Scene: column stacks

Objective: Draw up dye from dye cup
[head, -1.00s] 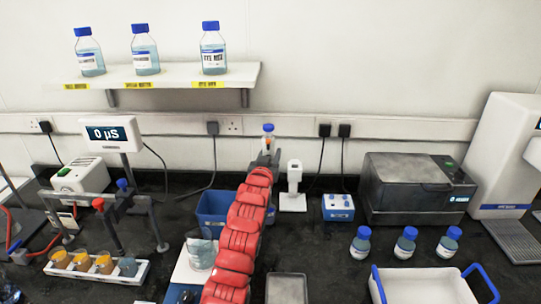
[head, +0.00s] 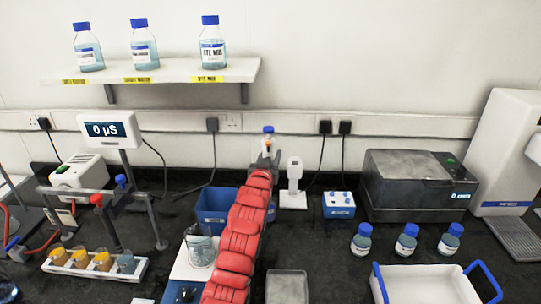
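A white rack (head: 90,272) at the lower left holds small cups: orange-topped cups (head: 81,258) and one grey-blue cup (head: 126,263). I cannot tell which is the dye cup. A red segmented arm of mine rises from the bottom centre, leaning right. I take it for my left arm. Its gripper (head: 267,154) is at the far end, well to the right of the rack and small in view. A small blue-capped bottle (head: 268,132) shows right above it; I cannot tell whether it is held or stands behind. My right gripper is not in view.
A clear beaker (head: 201,252) stands on a white plate left of my arm. A blue bin (head: 211,208) is behind it. A stand with red and blue knobs (head: 97,199) rises behind the rack. Blue-capped bottles (head: 407,241) and a white tray (head: 425,286) are at the right.

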